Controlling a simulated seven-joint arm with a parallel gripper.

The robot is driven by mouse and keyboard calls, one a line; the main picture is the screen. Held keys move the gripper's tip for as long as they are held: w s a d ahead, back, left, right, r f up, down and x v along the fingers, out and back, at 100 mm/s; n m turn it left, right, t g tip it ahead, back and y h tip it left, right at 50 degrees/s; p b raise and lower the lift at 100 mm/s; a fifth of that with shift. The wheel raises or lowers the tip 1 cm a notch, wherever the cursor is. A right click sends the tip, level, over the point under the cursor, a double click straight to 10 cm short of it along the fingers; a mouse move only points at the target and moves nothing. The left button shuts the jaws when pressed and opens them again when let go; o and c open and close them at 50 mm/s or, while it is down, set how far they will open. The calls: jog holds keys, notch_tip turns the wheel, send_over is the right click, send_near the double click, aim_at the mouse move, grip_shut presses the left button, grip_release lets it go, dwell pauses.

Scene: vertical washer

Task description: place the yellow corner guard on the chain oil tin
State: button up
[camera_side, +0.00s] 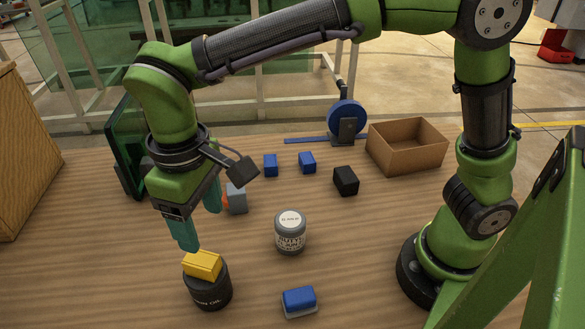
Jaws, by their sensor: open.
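The yellow corner guard (202,265) rests on top of the black chain oil tin (208,292), at the front left of the table. It looks slightly turned and stays within the tin's lid as far as I can see. My gripper (201,228), with teal fingers, is open above and just behind the yellow guard. One finger hangs close over the guard; whether it touches cannot be told from this angle. Nothing shows between the fingers.
A grey putty tin (290,233) stands mid-table, with a blue and grey block (299,301) in front. Behind are two blue blocks (271,165), a black block (345,181), a grey block (236,198) beside my gripper, and an open cardboard box (406,146). A glass pane stands left.

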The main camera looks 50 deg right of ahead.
jog(key=d+r+m+t+y, duration=0.25)
jog(key=d+r, duration=0.25)
jog(key=d, duration=0.9)
jog(key=s+d+f+m+t, duration=0.1)
jog(key=s+d+m+t, duration=0.3)
jog(key=d, duration=0.8)
jog(key=s+m, duration=0.2)
jog(key=s, duration=0.1)
jog(key=shift+t, duration=0.35)
